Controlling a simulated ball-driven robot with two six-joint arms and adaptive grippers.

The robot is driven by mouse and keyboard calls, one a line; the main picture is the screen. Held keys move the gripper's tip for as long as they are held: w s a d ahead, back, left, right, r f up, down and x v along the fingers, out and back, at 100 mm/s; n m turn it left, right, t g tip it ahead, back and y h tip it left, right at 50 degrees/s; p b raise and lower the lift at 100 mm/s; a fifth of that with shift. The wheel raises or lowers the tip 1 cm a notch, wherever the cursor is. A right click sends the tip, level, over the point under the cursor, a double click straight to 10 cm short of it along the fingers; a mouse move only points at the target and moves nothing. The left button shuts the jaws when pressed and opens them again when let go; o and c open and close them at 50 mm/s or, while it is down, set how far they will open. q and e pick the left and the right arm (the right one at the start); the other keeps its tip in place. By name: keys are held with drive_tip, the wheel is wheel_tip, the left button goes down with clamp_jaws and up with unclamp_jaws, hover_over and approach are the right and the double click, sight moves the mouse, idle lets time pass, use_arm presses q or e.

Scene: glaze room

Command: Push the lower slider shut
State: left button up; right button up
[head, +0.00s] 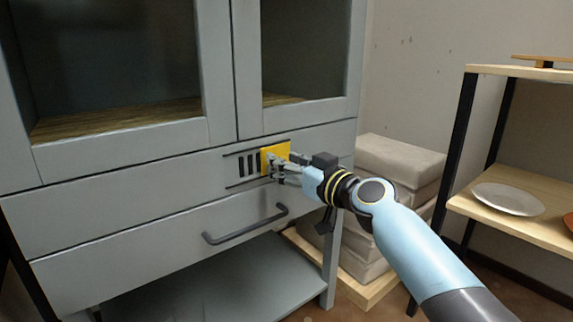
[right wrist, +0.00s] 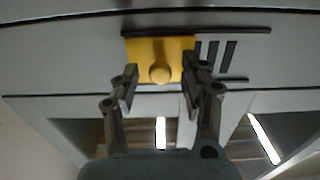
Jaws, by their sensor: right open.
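The slider is a yellow plate (head: 270,151) with a round knob, set between two dark rails on the grey cabinet's upper drawer front. Dark vent slots (head: 247,165) show uncovered to its left. The right wrist view shows the yellow plate (right wrist: 150,47) and the slots (right wrist: 214,54), there on its right. My right gripper (head: 274,168) is at the plate, its fingers open on either side of the knob in the right wrist view (right wrist: 160,72). I cannot tell whether they touch it. Only this one slider shows. My left gripper is out of view.
Below is a drawer with a dark bar handle (head: 246,224). Glass doors are above. Right of the cabinet, pale stacked blocks (head: 398,160) stand on a wooden pallet. A wooden shelf (head: 485,208) at the right holds a white plate (head: 508,199).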

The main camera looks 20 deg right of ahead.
drive_tip(key=shift+w, duration=0.1)
clamp_jaws()
idle(0.3)
drive_tip(key=shift+a, duration=0.15)
